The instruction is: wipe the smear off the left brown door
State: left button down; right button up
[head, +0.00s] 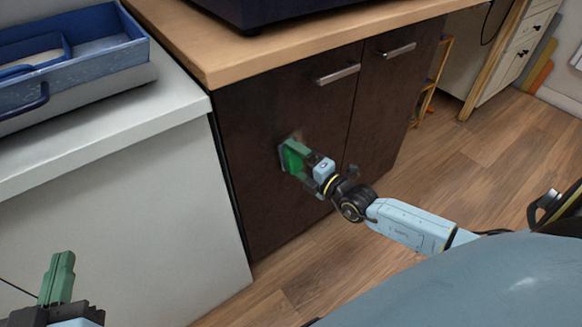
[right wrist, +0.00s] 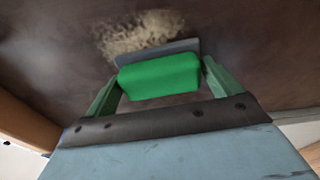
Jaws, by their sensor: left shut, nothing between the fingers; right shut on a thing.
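The left brown door (head: 265,110) is the left panel of the dark cabinet and is closed. In the right wrist view a tan smear (right wrist: 140,32) shows on the door, just beyond the pad's edge; in the head view a bit of it shows above the tool. My right gripper (head: 308,172) is shut on a green block-shaped wiper (right wrist: 160,76) with a grey pad (right wrist: 185,47). The pad is at the door, at or very near its surface, covering the smear's lower edge. My left gripper (head: 60,276) is shut and empty at the lower left.
A wooden counter (head: 190,50) with a dark box-like thing (head: 245,12) tops the cabinet. A white counter (head: 150,95) with a blue tray (head: 120,62) stands at left. The right door (head: 395,100) has a bar handle. Wooden floor (head: 460,210) is open at right.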

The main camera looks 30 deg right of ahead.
aim_at(290, 156)
jog(key=shift+d, duration=0.65)
jog(key=shift+w+d+r+b, duration=0.1)
jog(key=shift+d+r+b, duration=0.2)
jog(key=shift+d+b, duration=0.25)
jog(key=shift+w+d+r+b, duration=0.1)
jog(key=shift+d+r+b, duration=0.25)
jog(key=shift+d, duration=0.4)
jog(key=shift+w+d+r+b, duration=0.1)
jog(key=shift+d+r+b, duration=0.2)
jog(key=shift+d+b, duration=0.25)
jog(key=shift+s+a+p, duration=0.2)
jog(key=shift+a+p, duration=1.05)
jog(key=shift+a, duration=1.5)
jog(key=shift+s+a+p, duration=0.15)
jog(key=shift+a+p, duration=0.25)
jog(key=shift+a, duration=0.8)
jog(key=shift+d+r+p, duration=0.1)
jog(key=shift+r+p, duration=0.45)
jog(key=shift+r, duration=0.3)
jog(key=shift+w+d+f+b, duration=0.1)
jog(key=shift+w+d+b, duration=0.05)
jog(key=shift+d+b, duration=0.5)
jog(key=shift+w+d+b, duration=0.1)
jog(key=shift+d+b, duration=1.15)
jog(key=shift+d, duration=0.25)
jog(key=shift+d+b, duration=1.6)
jog(key=shift+d, duration=0.25)
